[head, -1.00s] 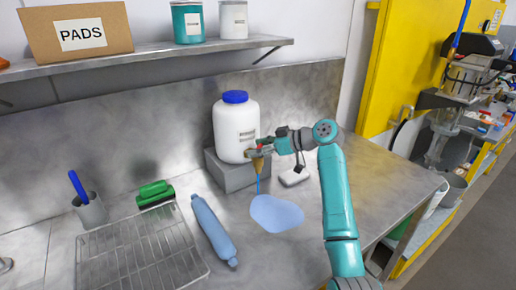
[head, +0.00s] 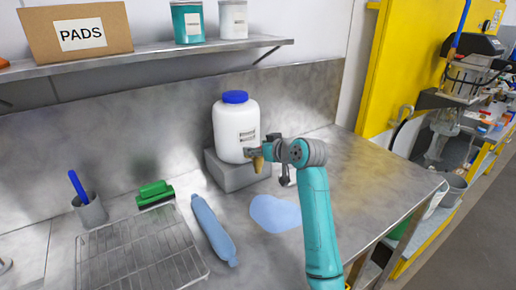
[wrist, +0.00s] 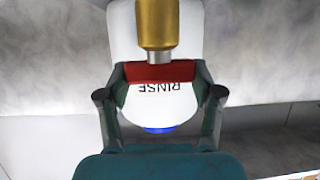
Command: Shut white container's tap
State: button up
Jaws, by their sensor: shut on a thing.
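The white container (head: 228,125) with a blue cap (head: 235,97) stands upright on a grey block (head: 236,177) on the steel bench. Its brass tap (head: 258,166) points down at the front right. In the wrist view the brass tap (wrist: 155,24) is at the top, and the container's RINSE label (wrist: 158,88) shows upside down. My gripper (wrist: 160,76) is shut on the red tap handle (wrist: 160,72), which lies crosswise between the fingers. In the head view my gripper (head: 266,151) hides the handle. No stream shows below the tap.
A light blue puddle (head: 275,213) lies on the bench below the tap. A shelf (head: 170,55) hangs above.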

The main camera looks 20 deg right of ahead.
jog(key=shift+m+h, duration=0.4)
jog(key=o, duration=1.2)
jog(key=shift+c, duration=0.2)
jog(key=v, duration=1.2)
jog(key=shift+f, duration=0.25)
